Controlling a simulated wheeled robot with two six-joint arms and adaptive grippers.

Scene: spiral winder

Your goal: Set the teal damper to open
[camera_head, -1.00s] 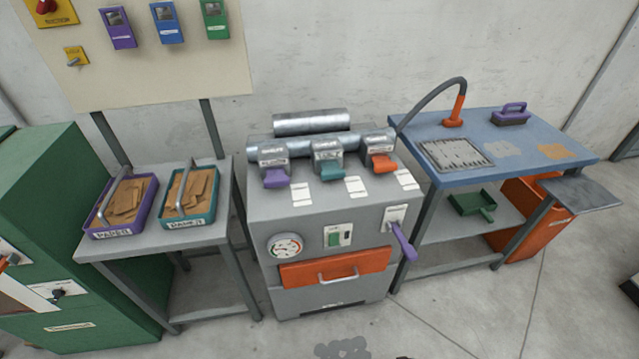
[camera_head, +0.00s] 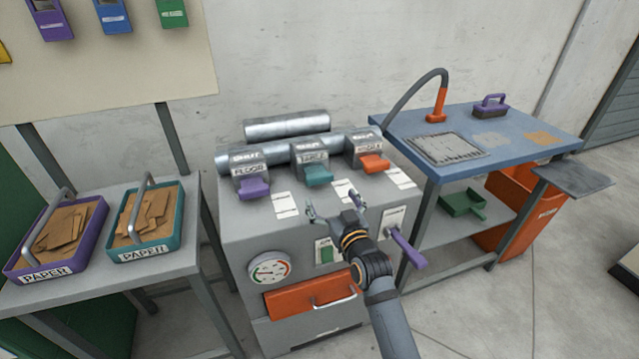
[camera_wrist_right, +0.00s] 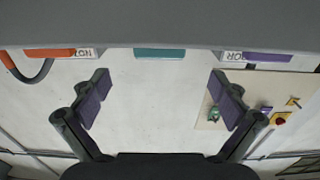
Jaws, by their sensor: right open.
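The teal damper (camera_head: 318,175) is the middle one of three damper levers on top of the grey machine. Its lever sticks out toward me below a grey housing labelled "SHUT" and a second word I cannot read surely. My right gripper (camera_head: 328,207) is open and empty, just in front of and slightly below the teal lever, apart from it. In the right wrist view, the open fingers (camera_wrist_right: 160,95) show with nothing between them, and the teal lever's end (camera_wrist_right: 160,53) is at the top middle. My left gripper is not in view.
A purple damper (camera_head: 253,187) is left of the teal one and an orange damper (camera_head: 373,163) right of it. Below are a gauge (camera_head: 269,268), an orange drawer (camera_head: 300,297) and a purple side lever (camera_head: 408,249). Paper trays (camera_head: 150,250) stand left; a blue table (camera_head: 520,128) stands right.

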